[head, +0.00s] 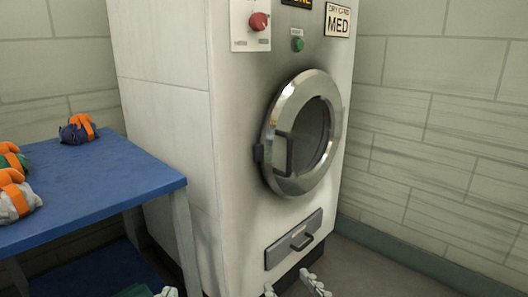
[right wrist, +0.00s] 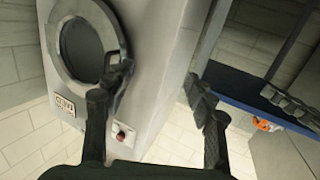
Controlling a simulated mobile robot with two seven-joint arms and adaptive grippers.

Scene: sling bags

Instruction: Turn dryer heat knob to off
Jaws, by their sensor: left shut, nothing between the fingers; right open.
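The dryer's red heat knob (head: 258,21) sits on a white panel at the top left of the dryer front. Its small labels are too blurred to read. In the right wrist view, where the dryer appears upside down, the red knob (right wrist: 121,137) shows below the left finger. My right gripper (head: 293,287) is open and empty, low in front of the dryer and well below the knob; its fingers also frame the right wrist view (right wrist: 160,85). My left gripper (head: 166,292) is shut and empty at the bottom edge, mostly out of frame.
The white dryer (head: 170,110) has a round door (head: 300,135), a green button (head: 297,44) and a lower drawer (head: 293,240). A blue table (head: 110,190) with several sling bags (head: 77,129) stands at the left. Open floor (head: 370,265) lies at the right, before the wall.

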